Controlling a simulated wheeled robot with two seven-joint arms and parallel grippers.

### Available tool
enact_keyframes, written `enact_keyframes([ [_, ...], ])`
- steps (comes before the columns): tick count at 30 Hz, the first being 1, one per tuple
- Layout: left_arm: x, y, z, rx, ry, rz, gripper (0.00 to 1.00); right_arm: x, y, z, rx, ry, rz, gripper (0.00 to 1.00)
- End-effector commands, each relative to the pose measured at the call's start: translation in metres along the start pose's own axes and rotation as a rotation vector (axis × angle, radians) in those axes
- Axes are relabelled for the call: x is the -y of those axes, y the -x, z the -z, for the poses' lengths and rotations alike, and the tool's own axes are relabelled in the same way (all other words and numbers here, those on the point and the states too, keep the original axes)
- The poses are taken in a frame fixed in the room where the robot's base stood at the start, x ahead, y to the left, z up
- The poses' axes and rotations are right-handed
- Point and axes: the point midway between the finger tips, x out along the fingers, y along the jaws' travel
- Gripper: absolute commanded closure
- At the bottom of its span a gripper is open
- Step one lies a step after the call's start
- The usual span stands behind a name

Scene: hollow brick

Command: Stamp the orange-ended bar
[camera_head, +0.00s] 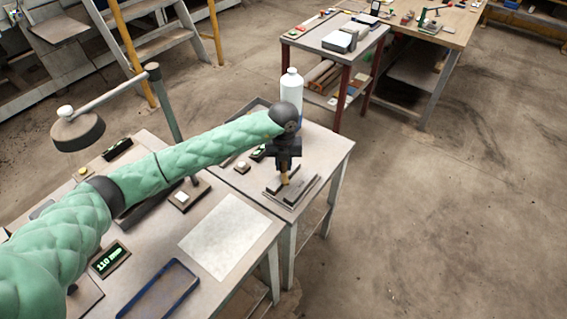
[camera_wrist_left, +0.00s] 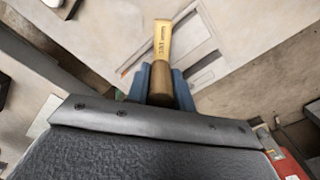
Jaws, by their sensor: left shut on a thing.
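My left gripper (camera_head: 285,168) is shut on a brass-coloured stamp (camera_head: 285,179) and points down over the side table. In the left wrist view the stamp (camera_wrist_left: 161,50) sits between the blue fingertips (camera_wrist_left: 160,88); its gold end bears small lettering that I cannot read surely. Just below the gripper, dark bar-like pieces (camera_head: 296,192) lie on a flat plate (camera_head: 306,190). I cannot make out an orange end on any of them. Whether the stamp touches them is unclear. My right gripper is out of view.
A white bottle (camera_head: 291,90) stands behind the gripper. A small block with a white button (camera_head: 242,167) is to its left. The nearer table holds a pale sheet (camera_head: 224,236), a blue-rimmed tray (camera_head: 160,292), a green-lit display (camera_head: 110,259) and a lamp (camera_head: 78,130).

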Motion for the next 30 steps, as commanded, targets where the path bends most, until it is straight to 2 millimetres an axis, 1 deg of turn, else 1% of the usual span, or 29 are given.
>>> enact_keyframes([
  [30, 0.0, -0.0082, -0.0002, 0.0, 0.0, 0.0, 0.91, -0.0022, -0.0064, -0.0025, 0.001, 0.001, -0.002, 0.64],
])
